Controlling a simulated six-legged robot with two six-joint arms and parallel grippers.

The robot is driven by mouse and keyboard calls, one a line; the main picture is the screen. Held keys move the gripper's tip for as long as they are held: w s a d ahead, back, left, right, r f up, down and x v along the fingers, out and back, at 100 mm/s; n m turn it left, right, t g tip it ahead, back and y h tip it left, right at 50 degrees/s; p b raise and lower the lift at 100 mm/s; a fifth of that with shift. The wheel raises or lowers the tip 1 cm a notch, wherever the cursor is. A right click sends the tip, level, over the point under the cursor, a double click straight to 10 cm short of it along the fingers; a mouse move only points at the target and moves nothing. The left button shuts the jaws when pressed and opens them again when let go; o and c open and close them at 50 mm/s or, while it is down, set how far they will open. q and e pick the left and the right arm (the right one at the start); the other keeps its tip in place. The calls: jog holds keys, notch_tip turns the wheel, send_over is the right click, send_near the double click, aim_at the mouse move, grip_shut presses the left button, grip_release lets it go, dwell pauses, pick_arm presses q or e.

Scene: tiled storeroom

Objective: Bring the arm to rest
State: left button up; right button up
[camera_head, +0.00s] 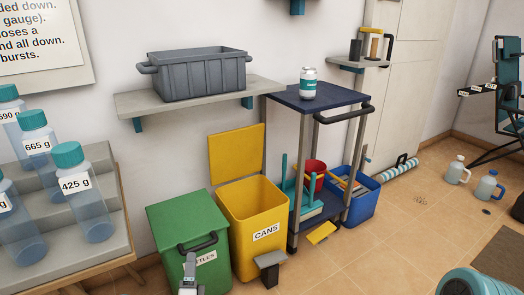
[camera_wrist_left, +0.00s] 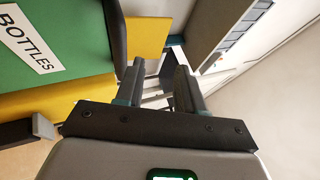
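My left gripper (camera_head: 187,272) shows at the bottom of the head view, in front of the green bin (camera_head: 165,225) with a partly covered label. In the left wrist view its two fingers (camera_wrist_left: 158,88) stand apart with nothing held between them. The green bin (camera_wrist_left: 55,25), labelled BOTTLES, shows at the upper left there. I cannot tell whether the gripper touches the bin. My right gripper is in neither view.
A yellow CANS bin (camera_head: 270,258) stands open beside the green one. A cleaning cart (camera_head: 335,97) carries a can (camera_head: 308,83). A grey crate (camera_head: 205,77) sits on a wall shelf (camera_head: 130,104). Bottles (camera_head: 90,205) stand on steps at left.

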pick_arm(q)
jog(key=s+d+f+n+g+h, duration=0.25)
jog(key=s+f+n+g, duration=0.35)
jog(key=s, duration=0.5)
jog(key=s+d+f+n+g+h, duration=0.1)
jog(key=s+d+f+n+g, duration=0.2)
jog(key=s+n+g, duration=0.7)
jog(key=s+d+f+n+g+h, duration=0.25)
jog(key=s+f+n+g, duration=0.25)
jog(key=s, duration=0.8)
notch_tip(320, 180, up, 34)
jog(key=s+d+g+p, duration=0.1)
jog(key=s+p, duration=0.1)
jog(key=p, duration=3.2)
jog(key=shift+d+f, duration=0.15)
jog(key=shift+d, duration=0.25)
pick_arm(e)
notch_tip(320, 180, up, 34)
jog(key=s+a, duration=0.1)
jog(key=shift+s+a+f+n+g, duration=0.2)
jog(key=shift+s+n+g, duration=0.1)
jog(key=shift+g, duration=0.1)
